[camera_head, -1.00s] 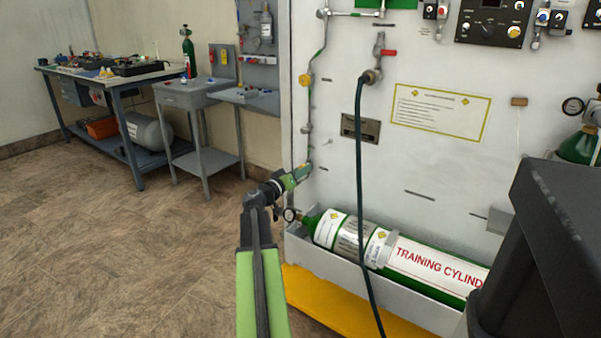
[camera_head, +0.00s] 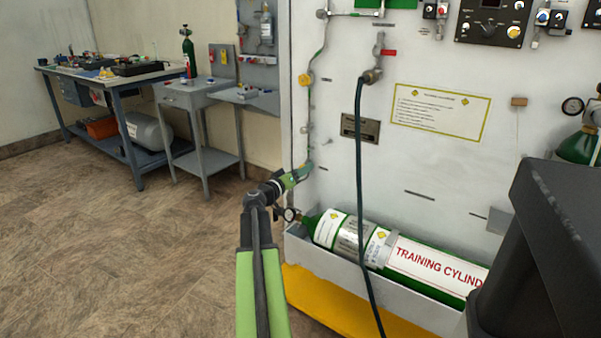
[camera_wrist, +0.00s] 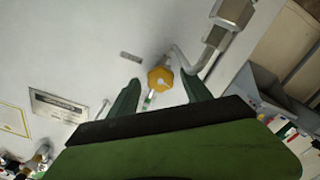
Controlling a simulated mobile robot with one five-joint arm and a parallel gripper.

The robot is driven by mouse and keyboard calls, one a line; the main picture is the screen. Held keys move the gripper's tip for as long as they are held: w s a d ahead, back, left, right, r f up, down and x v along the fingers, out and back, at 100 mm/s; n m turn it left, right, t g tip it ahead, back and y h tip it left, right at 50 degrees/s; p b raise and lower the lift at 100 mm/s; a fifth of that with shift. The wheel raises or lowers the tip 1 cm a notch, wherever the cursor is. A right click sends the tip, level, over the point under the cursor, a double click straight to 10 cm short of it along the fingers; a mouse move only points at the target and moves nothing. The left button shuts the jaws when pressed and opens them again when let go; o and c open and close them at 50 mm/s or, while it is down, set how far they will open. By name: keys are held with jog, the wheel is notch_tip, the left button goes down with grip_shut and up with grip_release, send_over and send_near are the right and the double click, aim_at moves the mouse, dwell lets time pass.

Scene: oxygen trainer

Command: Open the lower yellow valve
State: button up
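The lower yellow valve (camera_wrist: 160,78) is a yellow knob with a faceted rim in the wrist view, in front of the white panel beside a metal pipe. In the head view my gripper hides it. My gripper (camera_wrist: 162,88) is open, with one green finger on each side of the knob in the picture. I cannot tell whether the fingers touch it. In the head view my gripper (camera_head: 303,170) is at the lower end of the pipe run on the panel. Another yellow knob (camera_head: 305,79) sits higher on the same pipe.
A green training cylinder (camera_head: 340,237) lies in a white tray below and right of my gripper. A dark hose (camera_head: 360,200) hangs down the panel (camera_head: 440,165). A grey stand (camera_head: 200,94) and a workbench (camera_head: 130,78) are at the left, with open floor (camera_head: 120,250) in front.

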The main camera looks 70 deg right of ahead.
jog(key=v, duration=1.7)
jog(key=shift+a, duration=0.25)
jog(key=shift+w, duration=0.1)
jog(key=s+d+m, duration=0.2)
jog(key=d+m, duration=0.1)
jog(key=d, duration=0.5)
jog(key=s+d+m, duration=0.2)
jog(key=d+m, duration=0.1)
jog(key=d, duration=0.6)
jog(key=shift+s, duration=0.25)
jog(key=shift+a+f, duration=0.1)
